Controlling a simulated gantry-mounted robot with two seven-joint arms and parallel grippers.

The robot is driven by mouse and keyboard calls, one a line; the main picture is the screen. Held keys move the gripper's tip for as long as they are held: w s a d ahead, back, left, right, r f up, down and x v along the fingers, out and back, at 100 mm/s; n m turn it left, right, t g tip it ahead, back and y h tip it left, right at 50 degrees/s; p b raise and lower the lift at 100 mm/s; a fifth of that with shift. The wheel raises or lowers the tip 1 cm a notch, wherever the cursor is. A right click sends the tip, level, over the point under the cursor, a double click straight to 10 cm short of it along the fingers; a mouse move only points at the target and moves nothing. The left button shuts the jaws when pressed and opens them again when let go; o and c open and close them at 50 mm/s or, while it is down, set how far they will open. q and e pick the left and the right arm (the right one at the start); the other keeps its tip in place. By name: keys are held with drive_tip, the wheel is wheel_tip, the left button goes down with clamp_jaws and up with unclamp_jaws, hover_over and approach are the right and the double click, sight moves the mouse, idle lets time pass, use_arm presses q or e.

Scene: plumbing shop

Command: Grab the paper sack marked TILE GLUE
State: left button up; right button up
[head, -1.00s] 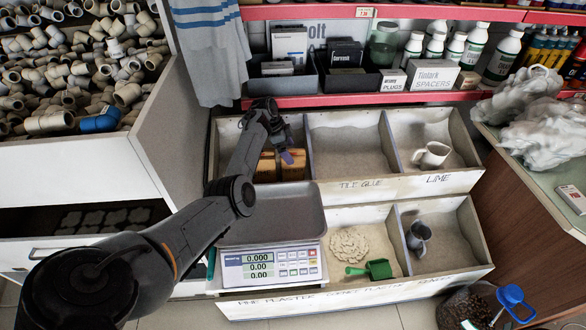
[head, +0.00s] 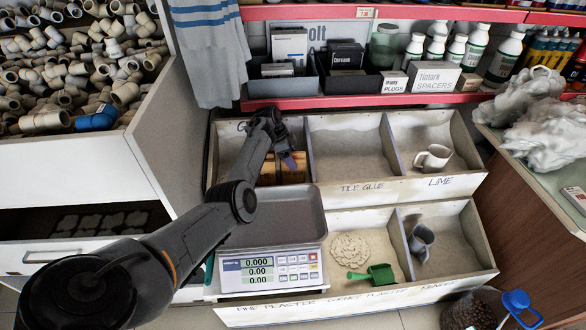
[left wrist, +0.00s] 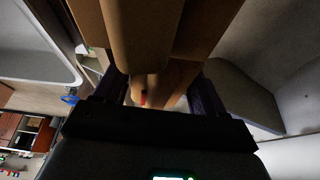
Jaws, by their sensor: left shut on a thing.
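My left gripper (head: 288,160) reaches down into the back left compartment of the bins. It is shut on a brown paper sack (head: 296,172), which sits low in that compartment. My arm hides part of the sack, and I cannot read any marking on it. In the left wrist view the brown sack (left wrist: 150,35) fills the space beyond and between the dark fingers (left wrist: 158,95). The words TILE GLUE (head: 362,188) are handwritten on the front board of the middle back compartment. My right gripper is not in view.
A scale (head: 272,264) with a metal pan (head: 275,215) stands just in front of the gripper. Bin dividers (head: 306,150) rise beside it. A red shelf (head: 340,100) and a hanging towel (head: 208,50) are behind.

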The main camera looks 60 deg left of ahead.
use_arm(q)
clamp_jaws()
drive_tip(key=shift+r, duration=0.1)
drive_tip(key=shift+r, duration=0.1)
